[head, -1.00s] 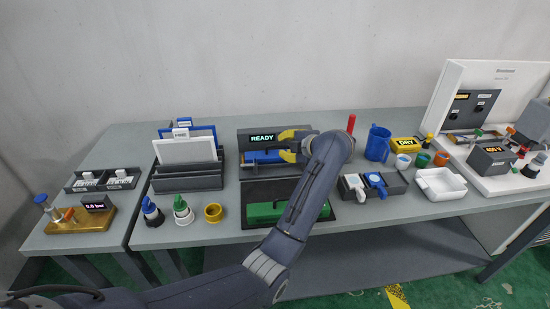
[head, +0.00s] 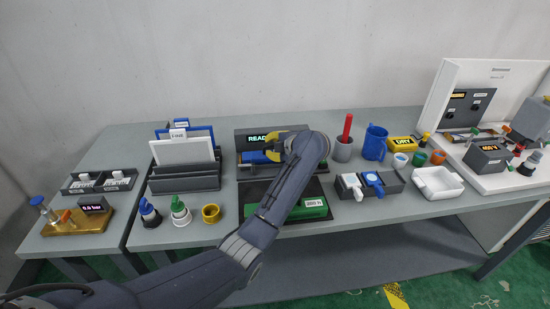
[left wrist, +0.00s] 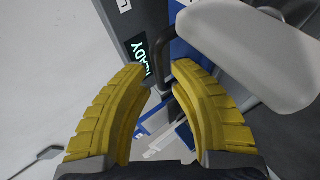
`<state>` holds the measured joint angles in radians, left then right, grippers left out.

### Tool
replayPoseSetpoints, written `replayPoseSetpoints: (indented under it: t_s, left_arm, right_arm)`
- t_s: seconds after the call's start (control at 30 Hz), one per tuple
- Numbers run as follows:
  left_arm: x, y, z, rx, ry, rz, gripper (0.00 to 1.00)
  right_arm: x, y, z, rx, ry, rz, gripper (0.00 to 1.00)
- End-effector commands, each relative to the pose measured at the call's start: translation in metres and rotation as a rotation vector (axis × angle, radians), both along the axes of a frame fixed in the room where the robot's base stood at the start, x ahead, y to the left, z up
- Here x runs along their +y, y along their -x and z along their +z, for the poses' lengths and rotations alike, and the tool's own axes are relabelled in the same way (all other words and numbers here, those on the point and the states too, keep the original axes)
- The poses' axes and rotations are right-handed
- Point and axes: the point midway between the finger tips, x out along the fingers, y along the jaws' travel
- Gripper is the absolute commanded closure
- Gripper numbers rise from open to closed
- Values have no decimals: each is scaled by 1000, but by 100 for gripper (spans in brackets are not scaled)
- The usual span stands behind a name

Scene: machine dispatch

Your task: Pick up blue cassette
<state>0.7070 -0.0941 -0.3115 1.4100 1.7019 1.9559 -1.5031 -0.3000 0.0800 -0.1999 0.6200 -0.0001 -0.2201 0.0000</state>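A blue cassette (head: 254,157) sits at the front of the dark machine with the lit READY display (head: 258,138); its right part is hidden by my left gripper. My left gripper (head: 272,148) has yellow fingers and is over the right part of the blue cassette. In the left wrist view, the yellow fingers (left wrist: 161,72) are apart with nothing clearly held between them. A blue surface (left wrist: 183,52) and a dark bar-like handle (left wrist: 162,58) show just beyond the tips; whether they touch is unclear. My right gripper is not in view.
A green cassette (head: 312,206) lies on a dark tray in front of the machine, partly behind my arm. A grey cup (head: 342,152) with a red rod stands to the right. A rack (head: 184,184) with upright panels stands to the left.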

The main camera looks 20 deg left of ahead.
Motion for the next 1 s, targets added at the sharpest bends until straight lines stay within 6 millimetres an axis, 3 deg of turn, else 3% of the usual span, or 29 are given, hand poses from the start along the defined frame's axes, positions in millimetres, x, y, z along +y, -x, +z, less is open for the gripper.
replayPoseSetpoints:
  t_s: [0.13,0.37,1.0]
  left_arm:
    - [0,0,0,1,-1,-1,76]
    - [0,0,0,1,0,0,100]
    - [-1,0,3,-1,0,-1,100]
  right_arm:
    - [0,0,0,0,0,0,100]
    - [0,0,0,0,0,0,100]
    - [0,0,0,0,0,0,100]
